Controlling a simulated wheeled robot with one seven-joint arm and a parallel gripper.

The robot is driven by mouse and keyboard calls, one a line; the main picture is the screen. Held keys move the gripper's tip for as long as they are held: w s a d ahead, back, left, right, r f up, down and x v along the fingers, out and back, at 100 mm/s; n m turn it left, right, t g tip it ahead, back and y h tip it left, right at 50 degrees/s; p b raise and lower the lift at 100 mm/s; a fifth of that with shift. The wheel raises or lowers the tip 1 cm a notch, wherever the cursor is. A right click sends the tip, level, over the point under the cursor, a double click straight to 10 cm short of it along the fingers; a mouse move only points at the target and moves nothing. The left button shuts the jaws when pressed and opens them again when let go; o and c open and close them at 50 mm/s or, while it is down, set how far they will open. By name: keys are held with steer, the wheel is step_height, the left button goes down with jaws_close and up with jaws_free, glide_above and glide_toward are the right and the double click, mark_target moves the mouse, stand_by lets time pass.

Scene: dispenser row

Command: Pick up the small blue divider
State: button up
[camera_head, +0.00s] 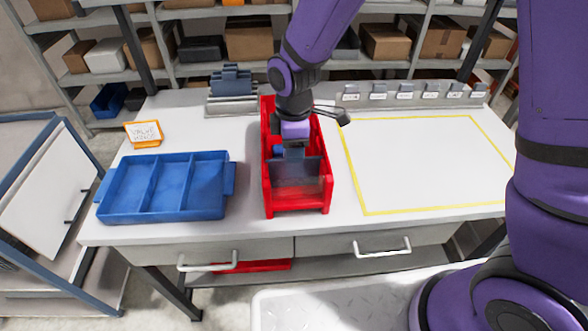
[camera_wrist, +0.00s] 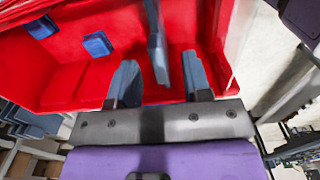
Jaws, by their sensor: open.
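The small blue divider (camera_head: 298,169) stands upright across the inside of the red bin (camera_head: 325,190) in the head view. In the wrist view the divider (camera_wrist: 157,45) shows nearly edge-on as a thin grey-blue plate between my fingers. My gripper (camera_head: 293,152) points down into the bin. Its two fingers (camera_wrist: 158,66) are open, one on each side of the divider, with visible gaps. The divider's lower part is hard to make out.
Two small blue blocks (camera_wrist: 97,44) (camera_wrist: 42,27) lie in the red bin. A blue three-compartment tray (camera_head: 165,188) is at left, with a sign (camera_head: 144,134) behind it. A grey rack (camera_head: 232,85) stands behind the bin. The yellow-outlined area (camera_head: 430,165) at right is clear.

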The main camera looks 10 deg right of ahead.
steer(key=shift+f, duration=0.85)
jaws_close()
steer(key=shift+r, duration=0.1)
